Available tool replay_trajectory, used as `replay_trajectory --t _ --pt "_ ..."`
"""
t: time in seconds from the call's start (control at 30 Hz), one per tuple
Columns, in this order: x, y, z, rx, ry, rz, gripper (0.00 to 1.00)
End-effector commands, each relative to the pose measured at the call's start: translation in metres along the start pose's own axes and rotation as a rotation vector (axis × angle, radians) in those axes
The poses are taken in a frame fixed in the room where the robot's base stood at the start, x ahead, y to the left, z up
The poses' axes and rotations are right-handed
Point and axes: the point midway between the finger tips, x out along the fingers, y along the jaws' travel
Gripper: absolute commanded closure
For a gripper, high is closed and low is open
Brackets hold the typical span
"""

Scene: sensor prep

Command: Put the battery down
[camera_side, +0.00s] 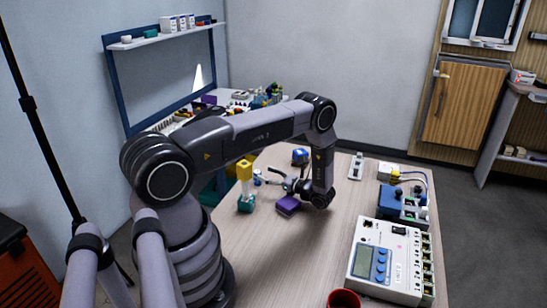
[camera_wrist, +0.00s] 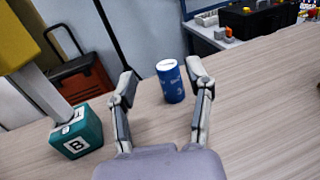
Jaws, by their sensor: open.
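The battery is a blue cylinder with a white top (camera_wrist: 172,86). It stands upright on the wooden table in the wrist view, in line with the gap between my fingertips, with clear space on both sides. In the side view it is a small blue and white shape (camera_side: 257,178) left of my fingers. My gripper (camera_wrist: 164,74) is open, with its two fingers spread and touching nothing that I can see. In the side view my gripper (camera_side: 272,177) reaches left, low over the table. I cannot tell exactly how far the battery is from the fingertips.
A teal block marked B (camera_wrist: 76,138) carries a pale post and yellow top (camera_side: 245,169), left of my gripper. A purple block (camera_side: 288,204) lies by my gripper. A grey meter (camera_side: 380,262) and red cup (camera_side: 343,299) are front right. The table's middle (camera_side: 300,245) is clear.

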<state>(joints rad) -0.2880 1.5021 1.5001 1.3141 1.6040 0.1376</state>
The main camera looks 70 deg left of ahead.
Motion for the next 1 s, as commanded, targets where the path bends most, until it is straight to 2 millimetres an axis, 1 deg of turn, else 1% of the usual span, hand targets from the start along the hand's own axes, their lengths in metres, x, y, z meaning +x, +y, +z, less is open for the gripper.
replay_trajectory --t 0.03,0.2,0.3,0.43,0.47,0.53,0.57,0.67,0.7,0.77,0.8,0.87,0.9,0.97,1.0 --pt "-0.013 -0.001 0.000 -0.002 -0.001 -0.006 0.48" --pt "-0.047 -0.001 0.000 -0.004 0.000 -0.003 0.48" --pt "-0.061 -0.001 0.001 -0.004 -0.001 -0.001 0.48" --pt "-0.071 -0.002 0.003 -0.008 0.004 0.002 0.48" --pt "-0.072 -0.002 0.006 -0.013 0.010 0.006 0.48" --pt "-0.077 -0.005 0.020 -0.037 0.036 0.020 0.48" --pt "-0.080 -0.006 0.028 -0.053 0.055 0.031 0.48" --pt "-0.092 -0.008 0.072 -0.132 0.156 0.079 0.48" --pt "-0.098 -0.007 0.094 -0.173 0.208 0.104 0.48" --pt "-0.106 -0.001 0.126 -0.235 0.293 0.143 0.48" --pt "-0.111 0.004 0.147 -0.275 0.351 0.167 0.48" --pt "-0.118 0.014 0.176 -0.336 0.439 0.203 0.48" --pt "-0.122 0.023 0.195 -0.377 0.499 0.226 0.48" --pt "-0.128 0.037 0.222 -0.437 0.590 0.258 0.48" --pt "-0.132 0.048 0.238 -0.476 0.652 0.280 0.48"
